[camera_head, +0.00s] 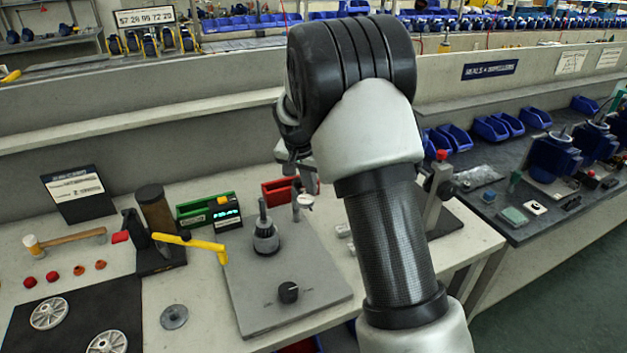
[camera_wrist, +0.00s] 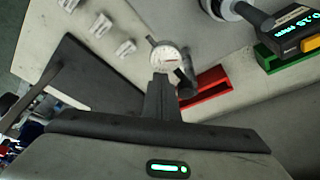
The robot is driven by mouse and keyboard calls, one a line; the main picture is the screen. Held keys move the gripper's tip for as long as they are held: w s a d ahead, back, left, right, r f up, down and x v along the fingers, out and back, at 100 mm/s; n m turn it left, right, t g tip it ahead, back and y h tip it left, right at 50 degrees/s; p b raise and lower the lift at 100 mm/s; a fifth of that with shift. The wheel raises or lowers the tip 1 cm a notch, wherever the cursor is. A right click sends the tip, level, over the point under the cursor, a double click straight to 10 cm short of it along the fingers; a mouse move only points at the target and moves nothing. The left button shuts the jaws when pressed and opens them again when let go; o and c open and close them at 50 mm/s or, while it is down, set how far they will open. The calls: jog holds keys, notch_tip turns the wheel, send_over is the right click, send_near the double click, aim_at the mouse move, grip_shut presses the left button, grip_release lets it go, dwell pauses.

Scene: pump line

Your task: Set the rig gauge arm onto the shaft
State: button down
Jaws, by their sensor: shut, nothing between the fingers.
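The rig gauge (camera_head: 306,201) has a small round white dial and stands at the back right of the grey rig plate (camera_head: 325,290). Its dial also shows in the wrist view (camera_wrist: 168,61). The upright metal shaft (camera_head: 264,228) rises from a round hub on the same plate, left of the gauge. The gauge is apart from the shaft. My gripper (camera_wrist: 161,80) is shut and empty, with its fingertips close to the dial; I cannot tell whether they touch. In the head view my arm hides much of the gripper and part of the plate.
A red bin (camera_head: 279,190), a green bin (camera_head: 204,208) and a lit digital readout (camera_head: 227,213) stand behind the rig. A yellow-handled lever (camera_head: 189,242) reaches toward the plate's left edge. A black knob (camera_head: 288,291) sits at the plate's front.

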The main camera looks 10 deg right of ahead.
jog(key=shift+s+a+m, duration=0.15)
jog(key=shift+a+m, duration=0.25)
jog(key=shift+m, duration=0.1)
dwell(0.4)
jog(key=shift+s+a+m+g+h, duration=0.15)
jog(key=shift+a+m+g+h, duration=0.25)
jog(key=shift+m, duration=0.4)
jog(key=a+m+p, duration=0.1)
jog(key=m, duration=0.1)
jog(key=a+m+g+p, duration=0.1)
jog(key=a+m, duration=0.1)
jog(key=m, duration=0.1)
jog(key=a+m+g, duration=0.1)
jog(key=a+m, duration=0.1)
jog(key=m, duration=0.1)
jog(key=shift+w+a+h+p, duration=0.15)
jog(key=shift+w+h+p, duration=0.2)
jog(key=shift+h+p, duration=0.05)
jog(key=shift+a, duration=0.1)
notch_tip(320, 180, up, 10)
jog(key=shift+d+f, duration=0.25)
jog(key=shift+d, duration=0.2)
